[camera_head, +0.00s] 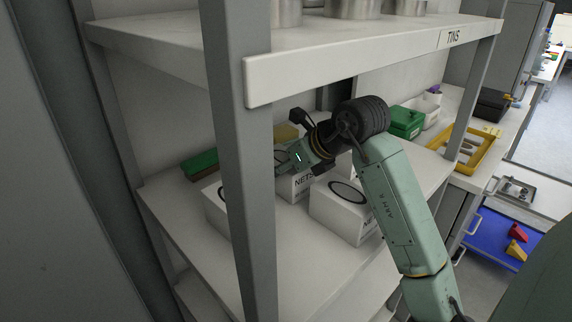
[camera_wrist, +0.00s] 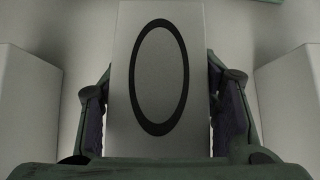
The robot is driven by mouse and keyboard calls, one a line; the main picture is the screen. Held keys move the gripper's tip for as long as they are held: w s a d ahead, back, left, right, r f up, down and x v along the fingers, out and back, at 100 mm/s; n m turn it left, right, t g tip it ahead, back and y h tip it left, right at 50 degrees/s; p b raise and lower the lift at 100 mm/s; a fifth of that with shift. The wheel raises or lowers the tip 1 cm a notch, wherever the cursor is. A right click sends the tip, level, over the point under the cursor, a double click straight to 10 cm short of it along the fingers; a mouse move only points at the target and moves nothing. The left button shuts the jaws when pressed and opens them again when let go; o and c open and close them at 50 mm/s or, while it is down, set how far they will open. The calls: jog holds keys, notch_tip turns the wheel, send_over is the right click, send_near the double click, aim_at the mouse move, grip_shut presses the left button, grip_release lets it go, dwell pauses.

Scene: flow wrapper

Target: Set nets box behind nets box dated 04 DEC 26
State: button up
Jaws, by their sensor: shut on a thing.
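My gripper (camera_wrist: 164,125) is shut on a white nets box (camera_wrist: 158,140) with a black oval outline on its top; one finger lies along each side. In the head view this held nets box (camera_head: 296,186) shows partly behind my gripper (camera_head: 284,165), its front lettered NETS. A second nets box (camera_head: 345,211) with a black oval stands on the shelf to the right and nearer. A third white box (camera_head: 216,210) stands to the left, partly hidden by the shelf post. No date is readable on any box. Whether the held box touches the shelf cannot be told.
The shelf board (camera_head: 310,270) has free room in front. A grey post (camera_head: 245,180) and the upper shelf marked TINS (camera_head: 400,55) bound the space. A green box (camera_head: 200,163) lies at the left rear; a green case (camera_head: 406,121) and yellow tray (camera_head: 465,150) are to the right.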

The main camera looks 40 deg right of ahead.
jog(key=shift+f, duration=0.15)
jog(key=o, duration=1.3)
jog(key=b+v, duration=0.2)
jog(key=v, duration=0.5)
jog(key=shift+s+r, duration=0.2)
jog(key=shift+r, duration=0.2)
